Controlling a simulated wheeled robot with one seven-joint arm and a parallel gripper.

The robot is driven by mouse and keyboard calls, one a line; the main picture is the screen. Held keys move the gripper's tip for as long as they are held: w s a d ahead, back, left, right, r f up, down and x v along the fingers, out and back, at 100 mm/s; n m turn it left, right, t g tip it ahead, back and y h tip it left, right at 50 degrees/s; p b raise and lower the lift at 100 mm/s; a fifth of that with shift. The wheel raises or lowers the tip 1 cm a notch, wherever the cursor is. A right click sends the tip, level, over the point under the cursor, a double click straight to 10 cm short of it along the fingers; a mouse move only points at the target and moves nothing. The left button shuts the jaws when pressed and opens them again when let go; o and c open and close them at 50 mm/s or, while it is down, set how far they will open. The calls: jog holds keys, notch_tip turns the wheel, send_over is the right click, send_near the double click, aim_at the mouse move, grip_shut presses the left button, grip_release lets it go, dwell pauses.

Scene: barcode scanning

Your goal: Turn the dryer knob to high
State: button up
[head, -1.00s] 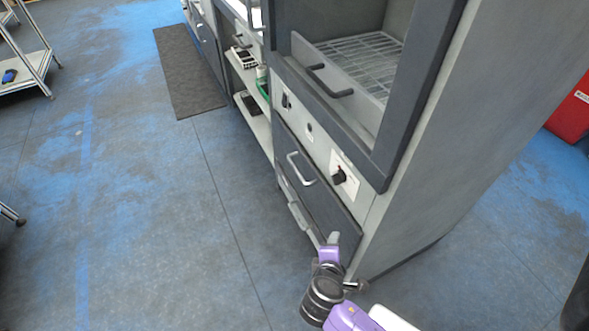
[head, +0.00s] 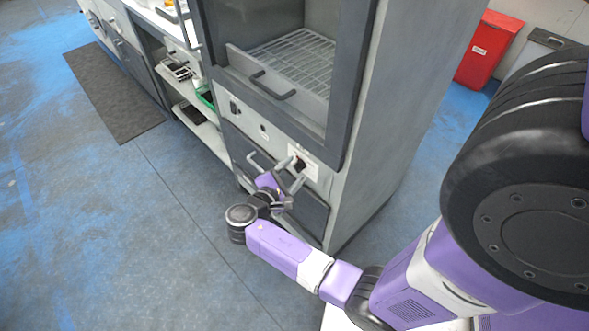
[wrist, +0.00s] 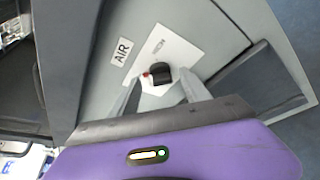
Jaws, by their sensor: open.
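The dryer (head: 362,150) is a tall grey cabinet with a dark-framed opening. Its black knob (wrist: 160,74) sits on a white plate (wrist: 172,50) in the wrist view, with a red mark at its left side and an "AIR" label nearby. The knob also shows in the head view (head: 300,164), partly hidden by my fingers. My gripper (wrist: 163,90) is open, with one finger on each side of the knob, close in front of the panel. I cannot tell whether either finger touches the knob.
A drawer front with a handle (head: 258,164) lies just below the knob panel. A wire-rack drawer (head: 300,60) is above it. Shelves (head: 205,120) stand to the left, a red bin (head: 487,50) behind right.

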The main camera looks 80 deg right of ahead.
jog(key=shift+x, duration=0.85)
grip_shut()
